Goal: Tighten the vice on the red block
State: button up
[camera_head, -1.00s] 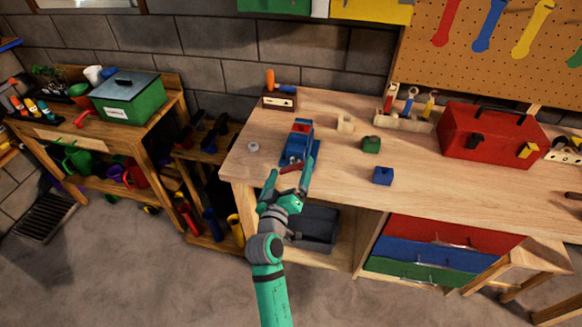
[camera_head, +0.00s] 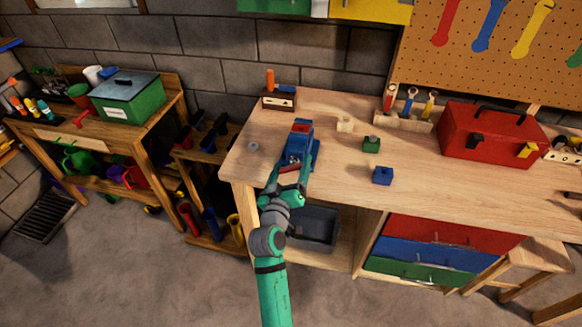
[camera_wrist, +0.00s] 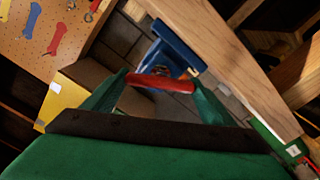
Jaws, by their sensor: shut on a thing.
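The blue vice (camera_head: 298,150) is mounted at the front left edge of the wooden workbench. The red block (camera_head: 301,126) sits between its jaws at the top; I cannot tell how tightly it is held. My gripper (camera_head: 289,171) is at the front of the vice, shut on the red handle bar. In the wrist view the red handle (camera_wrist: 162,84) lies crosswise between the green fingers of my gripper (camera_wrist: 160,80), with the blue vice body (camera_wrist: 172,50) beyond it. The red block is not visible in the wrist view.
A red toolbox (camera_head: 490,133) stands farther right.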

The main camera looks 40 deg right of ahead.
jog(key=shift+m, duration=0.4)
jog(key=o, duration=1)
jog(key=shift+o, duration=0.2)
jog(key=shift+s+a, duration=0.1)
jog(key=v, duration=1)
jog(key=shift+s+a, duration=0.15)
jog(key=shift+a, duration=0.1)
